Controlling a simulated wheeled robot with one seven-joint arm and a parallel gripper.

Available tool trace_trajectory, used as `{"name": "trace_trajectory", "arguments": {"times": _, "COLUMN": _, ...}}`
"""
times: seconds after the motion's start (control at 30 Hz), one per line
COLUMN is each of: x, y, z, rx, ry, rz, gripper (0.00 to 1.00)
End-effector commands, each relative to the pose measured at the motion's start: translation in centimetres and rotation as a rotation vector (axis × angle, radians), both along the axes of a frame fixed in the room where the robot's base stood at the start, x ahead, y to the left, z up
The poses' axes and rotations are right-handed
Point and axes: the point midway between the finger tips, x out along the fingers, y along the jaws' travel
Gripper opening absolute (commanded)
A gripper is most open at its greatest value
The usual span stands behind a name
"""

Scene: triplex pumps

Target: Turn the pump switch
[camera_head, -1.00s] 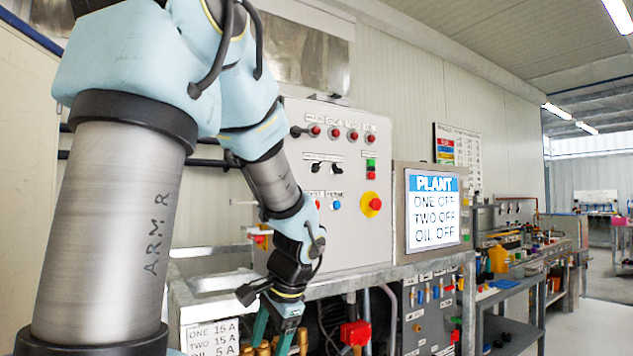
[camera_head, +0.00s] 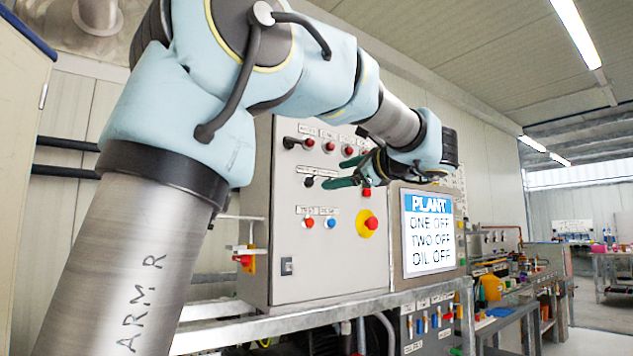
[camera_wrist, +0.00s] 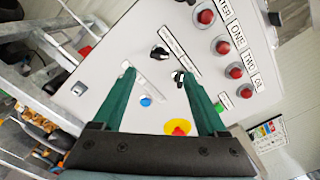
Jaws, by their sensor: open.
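The grey control panel (camera_head: 290,250) carries small black rotary switches. One black switch (camera_head: 309,181) shows in the head view just left of my lower finger. The wrist view shows one black switch (camera_wrist: 159,52) beyond the gap between my fingertips and another black switch (camera_wrist: 178,76) close by my right fingertip; I cannot tell whether they touch. My gripper (camera_head: 333,173) is open and empty in front of the panel, its green fingers pointing at the switch row; it also fills the lower wrist view (camera_wrist: 156,75). The screen (camera_head: 428,233) reads PLANT, ONE OFF, TWO OFF, OIL OFF.
Red lamps (camera_head: 329,147) line the panel's top, beside a black handle (camera_head: 290,142). A red mushroom button on a yellow disc (camera_head: 370,224) sits below my gripper, with a blue button (camera_head: 331,223) to its left. A metal bench rail (camera_head: 330,310) runs below.

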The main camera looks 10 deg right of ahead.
Motion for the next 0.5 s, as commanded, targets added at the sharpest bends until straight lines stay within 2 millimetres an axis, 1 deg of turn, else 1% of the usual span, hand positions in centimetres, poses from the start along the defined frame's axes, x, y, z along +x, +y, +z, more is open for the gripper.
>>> {"name": "trace_trajectory", "arguments": {"times": 0.1, "x": 2.2, "y": 1.1, "z": 0.2, "rx": 0.0, "ry": 0.001, "rz": 0.004, "gripper": 0.75}}
{"name": "trace_trajectory", "arguments": {"times": 0.3, "x": 5.4, "y": 2.6, "z": 0.1, "rx": 0.0, "ry": 0.002, "rz": 0.002, "gripper": 0.75}}
{"name": "trace_trajectory", "arguments": {"times": 0.4, "x": 6.5, "y": 3.1, "z": 0.1, "rx": -0.001, "ry": 0.002, "rz": 0.001, "gripper": 0.75}}
{"name": "trace_trajectory", "arguments": {"times": 0.5, "x": 7.3, "y": 3.5, "z": 0.0, "rx": -0.002, "ry": 0.002, "rz": 0.0, "gripper": 0.75}}
